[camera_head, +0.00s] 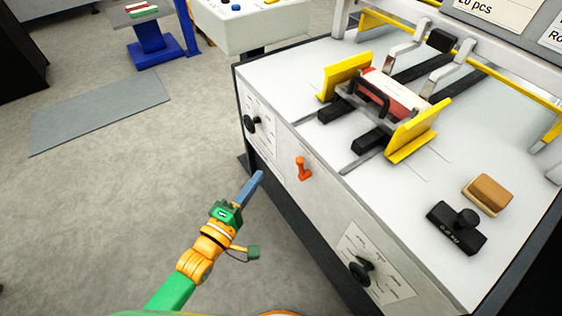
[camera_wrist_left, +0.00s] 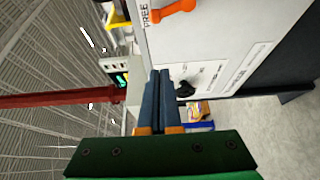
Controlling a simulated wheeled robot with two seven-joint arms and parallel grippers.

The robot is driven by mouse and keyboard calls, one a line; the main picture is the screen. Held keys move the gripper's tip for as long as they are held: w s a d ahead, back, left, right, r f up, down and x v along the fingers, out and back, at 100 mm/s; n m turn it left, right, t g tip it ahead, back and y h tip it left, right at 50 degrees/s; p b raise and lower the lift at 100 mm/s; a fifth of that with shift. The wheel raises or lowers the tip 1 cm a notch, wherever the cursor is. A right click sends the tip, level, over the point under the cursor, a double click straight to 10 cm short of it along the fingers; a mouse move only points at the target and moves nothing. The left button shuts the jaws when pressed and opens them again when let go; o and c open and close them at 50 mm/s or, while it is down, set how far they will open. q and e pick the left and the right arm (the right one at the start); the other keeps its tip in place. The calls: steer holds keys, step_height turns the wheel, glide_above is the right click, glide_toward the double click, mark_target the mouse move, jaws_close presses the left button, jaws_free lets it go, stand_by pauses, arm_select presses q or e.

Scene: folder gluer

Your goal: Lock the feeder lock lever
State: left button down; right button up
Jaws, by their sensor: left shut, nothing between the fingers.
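The orange feeder lock lever (camera_head: 302,168) sits on the front panel of the white machine, with its handle leaning down and slightly right. In the left wrist view the lever (camera_wrist_left: 172,9) is cut by the top edge, beside a label that reads "FREE". My left gripper (camera_head: 258,176) is in front of the panel, left of the lever and apart from it. Its blue fingers (camera_wrist_left: 158,86) are shut together and empty. My right gripper is not in view.
Black knobs sit on the front panel left (camera_head: 252,124) and right (camera_head: 362,270) of the lever. Yellow guides (camera_head: 346,76) hold red-white cartons on the machine top. A black weight (camera_head: 456,229) and a tan block (camera_head: 487,194) lie at right.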

arm_select(q)
steer(key=shift+d+r, duration=0.1)
steer(key=w+d, duration=0.6)
steer(key=shift+w+d, duration=0.25)
steer(key=shift+d, duration=0.15)
steer(key=shift+s+d, duration=0.2)
steer(key=shift+s, duration=0.05)
steer(key=shift+w, duration=0.1)
steer(key=shift+b, duration=0.3)
